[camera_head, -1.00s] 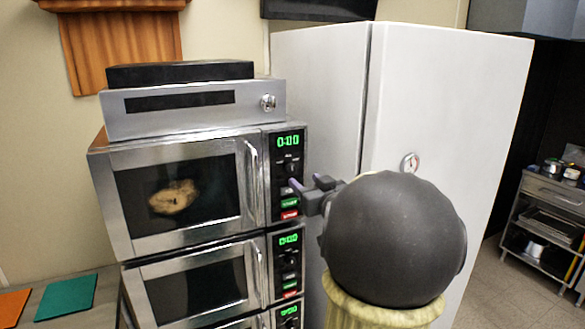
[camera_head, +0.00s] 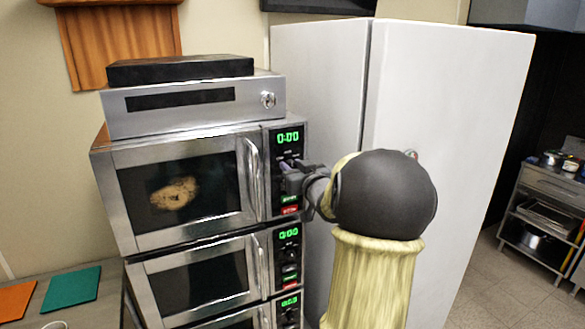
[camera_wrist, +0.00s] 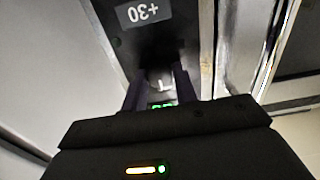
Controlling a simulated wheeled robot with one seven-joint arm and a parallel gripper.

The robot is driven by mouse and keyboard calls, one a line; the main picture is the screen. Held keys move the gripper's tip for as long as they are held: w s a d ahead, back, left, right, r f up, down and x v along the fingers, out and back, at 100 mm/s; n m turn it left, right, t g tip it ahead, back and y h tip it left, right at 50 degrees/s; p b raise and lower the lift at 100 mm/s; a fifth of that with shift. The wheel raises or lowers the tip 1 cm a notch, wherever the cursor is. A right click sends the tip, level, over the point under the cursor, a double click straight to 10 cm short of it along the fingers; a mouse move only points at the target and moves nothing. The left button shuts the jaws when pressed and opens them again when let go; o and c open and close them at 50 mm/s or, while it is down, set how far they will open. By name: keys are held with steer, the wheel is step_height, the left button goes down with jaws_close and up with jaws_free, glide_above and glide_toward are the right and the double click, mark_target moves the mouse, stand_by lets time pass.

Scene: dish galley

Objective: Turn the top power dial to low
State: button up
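The top microwave (camera_head: 185,190) has a black control panel on its right side, with a green 0:00 display (camera_head: 287,138) at the top. My gripper (camera_head: 287,166) is at this panel, just below the display, and hides the spot where the top power dial sits. In the wrist view the two dark fingers (camera_wrist: 158,92) stand apart, pointing at the panel. A pale mark like an L and a green light show between them. A dark shape beyond the fingertips may be the dial, but it is too dark to tell its setting or any contact.
The top microwave's door handle (camera_head: 252,175) is just left of the panel. More microwaves (camera_head: 200,280) are stacked below. A tall white cabinet (camera_head: 440,110) stands behind and right of my arm.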

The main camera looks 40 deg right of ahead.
steer(key=shift+c, duration=1.4)
steer(key=shift+f+n+b, duration=0.15)
steer(key=shift+n+b, duration=0.45)
steer(key=shift+b, duration=0.15)
steer(key=shift+a+n+b, duration=0.1)
steer(key=shift+n+b, duration=5.1)
steer(key=shift+n, duration=0.2)
steer(key=o, duration=0.9)
steer(key=shift+o, duration=0.2)
